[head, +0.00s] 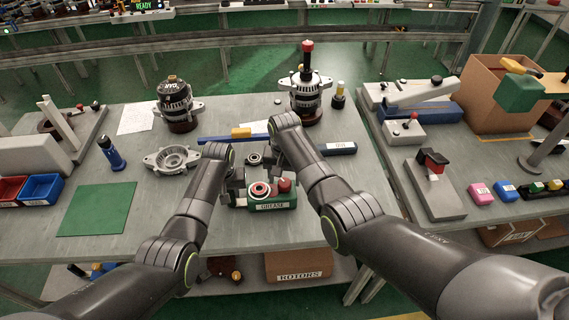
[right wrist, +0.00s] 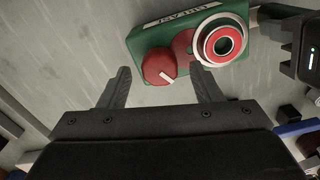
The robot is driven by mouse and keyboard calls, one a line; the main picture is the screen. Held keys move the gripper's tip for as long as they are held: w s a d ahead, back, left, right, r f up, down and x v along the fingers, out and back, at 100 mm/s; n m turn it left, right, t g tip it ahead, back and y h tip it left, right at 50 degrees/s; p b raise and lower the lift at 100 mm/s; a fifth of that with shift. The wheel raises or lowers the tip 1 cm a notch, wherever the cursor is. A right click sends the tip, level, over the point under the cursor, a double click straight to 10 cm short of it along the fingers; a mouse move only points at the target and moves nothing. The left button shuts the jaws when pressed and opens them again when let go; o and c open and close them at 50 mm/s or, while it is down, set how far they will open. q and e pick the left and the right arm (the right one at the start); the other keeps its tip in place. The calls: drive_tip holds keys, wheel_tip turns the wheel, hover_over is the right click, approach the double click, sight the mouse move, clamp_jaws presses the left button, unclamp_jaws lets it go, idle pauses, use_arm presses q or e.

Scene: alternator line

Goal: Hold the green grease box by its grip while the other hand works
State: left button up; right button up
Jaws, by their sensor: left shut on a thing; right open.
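On top are a red knob (head: 284,185) with a white mark and a round part with red and white rings (head: 259,190). My left gripper (head: 238,190) is at the box's left side, shut on it; its fingers and the grip are mostly hidden in the head view. My right gripper (right wrist: 163,84) is open and empty. In the right wrist view the red knob (right wrist: 159,67) appears just beyond and between its fingertips, apart from them.
An alternator housing (head: 172,159) lies left of my left arm. Two alternators (head: 174,102) (head: 307,97) stand at the back. A blue labelled bar (head: 337,149) lies behind my right arm.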

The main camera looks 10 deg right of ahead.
sight(284, 182)
wheel_tip(284, 182, up, 11)
idle(0.4)
idle(0.4)
use_arm(q)
drive_tip(key=o, duration=1)
drive_tip(key=shift+r, duration=0.1)
wheel_tip(284, 182, up, 12)
drive_tip(key=s, duration=0.1)
drive_tip(key=shift+s, duration=0.4)
